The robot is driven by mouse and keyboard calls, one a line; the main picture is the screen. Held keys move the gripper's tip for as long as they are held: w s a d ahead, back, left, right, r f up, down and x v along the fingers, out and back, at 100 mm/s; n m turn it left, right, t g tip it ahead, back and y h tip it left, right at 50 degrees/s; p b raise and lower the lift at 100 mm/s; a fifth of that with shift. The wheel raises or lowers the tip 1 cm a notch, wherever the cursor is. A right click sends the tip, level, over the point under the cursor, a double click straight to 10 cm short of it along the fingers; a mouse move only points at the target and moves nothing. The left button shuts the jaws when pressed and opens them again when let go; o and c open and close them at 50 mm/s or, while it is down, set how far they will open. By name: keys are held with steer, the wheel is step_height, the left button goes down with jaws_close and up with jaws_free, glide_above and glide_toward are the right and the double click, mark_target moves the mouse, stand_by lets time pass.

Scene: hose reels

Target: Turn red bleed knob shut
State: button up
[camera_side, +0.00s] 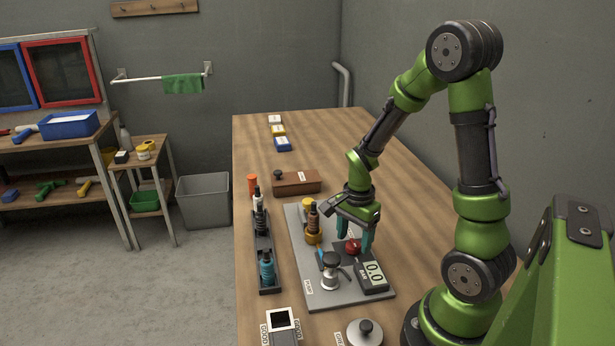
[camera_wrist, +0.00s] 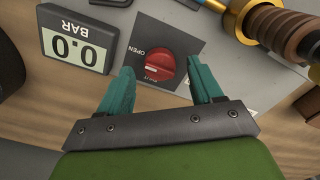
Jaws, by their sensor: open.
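The red bleed knob (camera_side: 353,247) sits on a dark plate on the grey panel. In the wrist view the round red knob (camera_wrist: 160,64) has a slot, and the plate reads OPEN at left and SHUT on or by the knob. My gripper (camera_side: 355,235) is over the knob, pointing down, with its teal fingers apart. In the wrist view my gripper (camera_wrist: 163,80) has one finger on each side of the knob, with gaps between. I cannot tell how high the fingertips are. The gauge (camera_side: 373,276) reads 0.0 BAR, also in the wrist view (camera_wrist: 75,48).
The grey panel (camera_side: 330,297) also carries a brass-based fitting (camera_side: 313,225) and a silver fitting with a lever (camera_side: 330,270). A dark rack (camera_side: 268,275) holds several fittings at left. A wooden box (camera_side: 297,183) stands behind. The bench's far part is mostly clear.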

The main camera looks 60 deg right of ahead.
steer(key=shift+f, duration=0.8)
steer(key=c, duration=1.1)
steer(key=shift+o, duration=0.2)
